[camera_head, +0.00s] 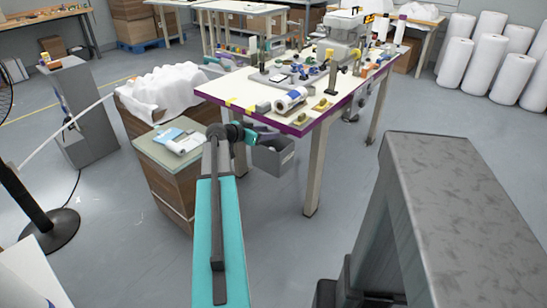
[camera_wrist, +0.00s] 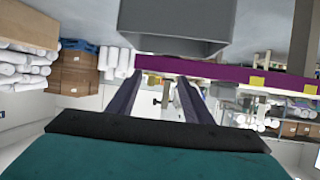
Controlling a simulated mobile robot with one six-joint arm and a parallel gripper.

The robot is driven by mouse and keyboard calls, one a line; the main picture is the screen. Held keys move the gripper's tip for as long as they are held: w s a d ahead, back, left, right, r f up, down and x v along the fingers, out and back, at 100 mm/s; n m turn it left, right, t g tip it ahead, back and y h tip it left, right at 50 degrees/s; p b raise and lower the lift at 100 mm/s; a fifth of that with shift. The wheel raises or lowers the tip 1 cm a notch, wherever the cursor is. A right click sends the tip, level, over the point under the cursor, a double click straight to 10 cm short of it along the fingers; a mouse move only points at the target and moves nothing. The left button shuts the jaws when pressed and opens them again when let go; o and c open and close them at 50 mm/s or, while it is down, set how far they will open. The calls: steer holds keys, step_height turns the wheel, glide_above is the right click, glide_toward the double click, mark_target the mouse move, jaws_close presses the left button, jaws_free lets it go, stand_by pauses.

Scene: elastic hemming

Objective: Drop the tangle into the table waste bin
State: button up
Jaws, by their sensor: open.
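The table waste bin (camera_head: 274,158) is a grey open-topped box under the near left end of the purple-edged table (camera_head: 268,120). In the wrist view, which looks upside down, the bin (camera_wrist: 175,20) fills the top middle, close ahead of the fingers. My gripper (camera_head: 270,134) is beside the table's left corner, above the bin's near side in the head view. In the wrist view its two dark purple fingers (camera_wrist: 160,76) are spread apart with nothing visible between them. I cannot make out the tangle in either view. The bin's inside is hidden.
The table carries a sewing machine (camera_head: 343,32), spools and small tools. A wooden cabinet (camera_head: 165,172) with blue and white packets stands left of my gripper, with a box of white cloth (camera_head: 165,90) behind it. The floor right of the bin is clear up to the table leg (camera_head: 314,175).

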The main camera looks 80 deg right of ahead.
steer(key=shift+a, duration=0.1)
steer(key=b+v, duration=0.1)
steer(key=v, duration=1.2)
steer(key=shift+w+a, duration=0.2)
steer(key=shift+w, duration=0.1)
steer(key=shift+r, duration=0.1)
stand_by(0.4)
